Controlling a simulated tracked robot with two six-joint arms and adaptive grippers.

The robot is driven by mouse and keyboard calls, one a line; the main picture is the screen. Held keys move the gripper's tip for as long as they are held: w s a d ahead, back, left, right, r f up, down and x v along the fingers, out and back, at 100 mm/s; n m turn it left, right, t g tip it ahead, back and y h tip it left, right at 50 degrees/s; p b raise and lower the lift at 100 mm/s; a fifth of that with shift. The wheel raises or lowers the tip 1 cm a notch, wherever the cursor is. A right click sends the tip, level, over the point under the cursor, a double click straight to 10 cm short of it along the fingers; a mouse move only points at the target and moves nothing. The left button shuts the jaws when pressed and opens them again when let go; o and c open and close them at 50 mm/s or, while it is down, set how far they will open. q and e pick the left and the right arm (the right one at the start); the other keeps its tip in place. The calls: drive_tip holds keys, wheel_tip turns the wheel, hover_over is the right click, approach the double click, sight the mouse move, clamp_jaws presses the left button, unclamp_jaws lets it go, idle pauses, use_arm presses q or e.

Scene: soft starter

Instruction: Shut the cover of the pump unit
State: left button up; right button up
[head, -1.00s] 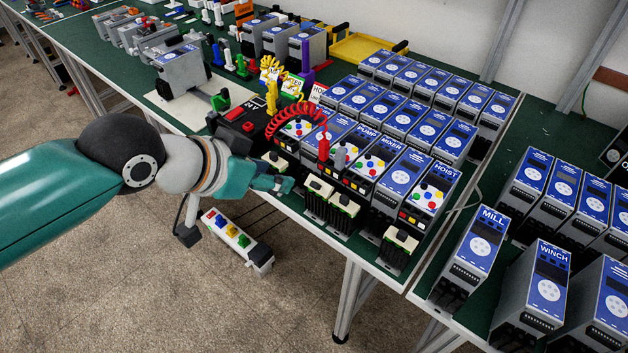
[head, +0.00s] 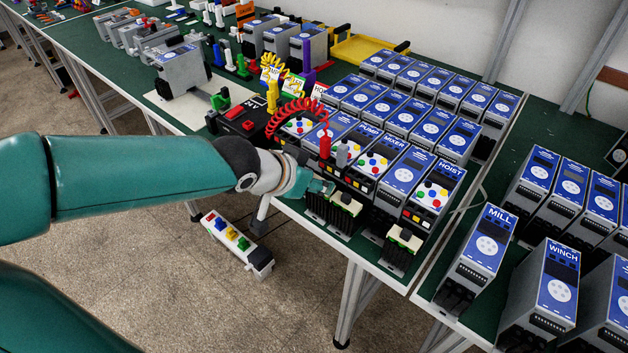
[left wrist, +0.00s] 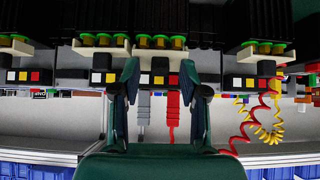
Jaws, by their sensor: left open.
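The pump unit (head: 369,131) stands in the front row of the middle bench. It has a blue top labelled PUMP and a pale panel with coloured buttons below it. I cannot make out the position of its cover. My left gripper (head: 322,187) is low at the front of this row, partly hidden by its own wrist. In the left wrist view my left gripper (left wrist: 160,82) is open and empty. A front block with white, yellow and red squares (left wrist: 158,80) shows between its fingers. My right gripper is not in view.
A red probe (head: 325,146) with a coiled cord and a grey probe (head: 341,155) stand close to the pump unit. The mixer unit (head: 394,143) is beside it, the hoist unit (head: 449,169) farther right. Black terminal blocks (head: 345,210) jut out in front.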

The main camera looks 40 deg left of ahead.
use_arm(q)
clamp_jaws()
